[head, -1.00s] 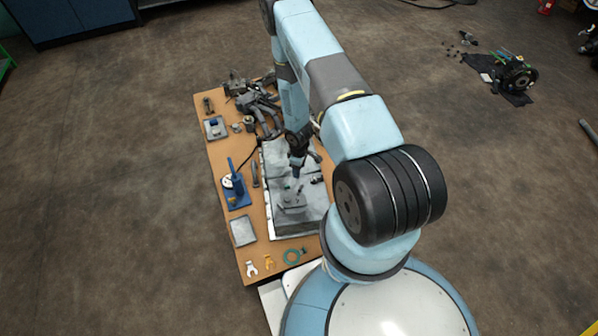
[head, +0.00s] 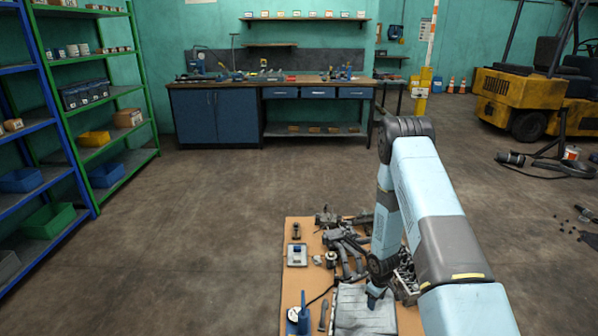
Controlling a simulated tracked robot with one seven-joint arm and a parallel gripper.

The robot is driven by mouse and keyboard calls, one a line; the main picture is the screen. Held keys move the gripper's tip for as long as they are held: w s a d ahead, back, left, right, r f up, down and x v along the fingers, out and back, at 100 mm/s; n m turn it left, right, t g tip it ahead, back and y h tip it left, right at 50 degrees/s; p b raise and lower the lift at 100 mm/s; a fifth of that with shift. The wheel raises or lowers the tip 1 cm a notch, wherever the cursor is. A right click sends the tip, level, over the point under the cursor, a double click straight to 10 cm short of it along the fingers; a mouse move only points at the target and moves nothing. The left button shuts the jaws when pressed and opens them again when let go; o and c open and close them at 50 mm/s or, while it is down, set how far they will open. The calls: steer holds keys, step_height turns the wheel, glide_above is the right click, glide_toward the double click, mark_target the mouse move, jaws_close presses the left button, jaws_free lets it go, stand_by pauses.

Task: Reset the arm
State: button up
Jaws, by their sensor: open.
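My gripper (head: 376,297) is in the head view at the lower right, at the end of my light-blue arm, which comes up from the bottom right and bends down. It points down over the grey tray (head: 350,318) on the wooden work board (head: 290,262). Its fingers are small in this view; it is open, and I see nothing held in it. Whether the fingertips touch anything in the tray I cannot tell. The front part of the tray is cut off by the picture's bottom edge.
On the board lie dark metal parts (head: 345,240), a small square dish (head: 297,255) and a blue tool stand (head: 301,318). Shelves (head: 85,110) stand at the left, a workbench (head: 270,92) at the back, a yellow forklift (head: 535,95) at the right.

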steer(key=w+r+m+t+h, duration=0.1)
steer(key=w+r, duration=0.1)
steer(key=r, duration=0.9)
steer(key=w+r+m, duration=0.1)
steer(key=w+r, duration=0.1)
steer(key=r, duration=0.9)
steer(key=s+r+m+t, duration=0.1)
steer(key=s+r, duration=0.2)
steer(key=r, duration=0.7)
steer(key=s+r+m+t, duration=0.1)
steer(key=s+r+m, duration=0.1)
steer(key=r, duration=0.9)
steer(key=s+a+r+m, duration=0.2)
steer(key=s+a+r, duration=0.1)
steer(key=s+r, duration=1)
steer(key=s+a+r+t, duration=0.1)
steer(key=s+r, duration=0.3)
steer(key=s, duration=0.4)
steer(key=s+a+r+m+t+y, duration=0.1)
steer(key=s+r, duration=0.3)
steer(key=s, duration=0.4)
steer(key=shift+s+a, duration=0.15)
steer(key=shift+a, duration=0.25)
steer(key=shift+r, duration=0.1)
steer(key=shift+c, duration=0.4)
